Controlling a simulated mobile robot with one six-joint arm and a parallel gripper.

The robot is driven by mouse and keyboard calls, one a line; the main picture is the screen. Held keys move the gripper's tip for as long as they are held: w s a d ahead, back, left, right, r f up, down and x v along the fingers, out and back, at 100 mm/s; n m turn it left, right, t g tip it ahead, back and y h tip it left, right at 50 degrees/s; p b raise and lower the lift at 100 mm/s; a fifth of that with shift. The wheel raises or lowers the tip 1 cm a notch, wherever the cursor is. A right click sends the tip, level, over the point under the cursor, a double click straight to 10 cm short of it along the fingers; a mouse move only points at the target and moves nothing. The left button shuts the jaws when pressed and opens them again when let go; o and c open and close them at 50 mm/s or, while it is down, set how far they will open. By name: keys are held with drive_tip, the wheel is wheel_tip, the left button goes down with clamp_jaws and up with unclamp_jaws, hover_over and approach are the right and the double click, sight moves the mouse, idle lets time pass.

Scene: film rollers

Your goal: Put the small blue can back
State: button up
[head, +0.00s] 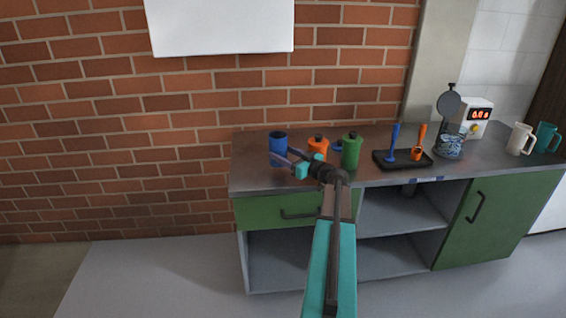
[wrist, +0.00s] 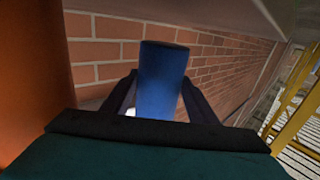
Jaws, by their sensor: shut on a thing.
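The small blue can (head: 278,143) is at the left end of the metal counter, near its back edge, in the head view. My gripper (head: 285,158) reaches to it from the right and is shut on it. In the wrist view the blue can (wrist: 162,80) stands between the two dark fingers of my gripper (wrist: 158,98), with a finger on each side. The can looks about upright. I cannot tell whether its base touches the counter (head: 255,182).
A brick wall (head: 200,130) is behind.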

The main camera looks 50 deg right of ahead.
drive_tip(key=shift+f, duration=1.65)
drive_tip(key=shift+f, duration=0.15)
drive_tip(key=o, duration=1.4)
drive_tip(key=s, duration=1.2)
drive_tip(key=shift+s, duration=0.15)
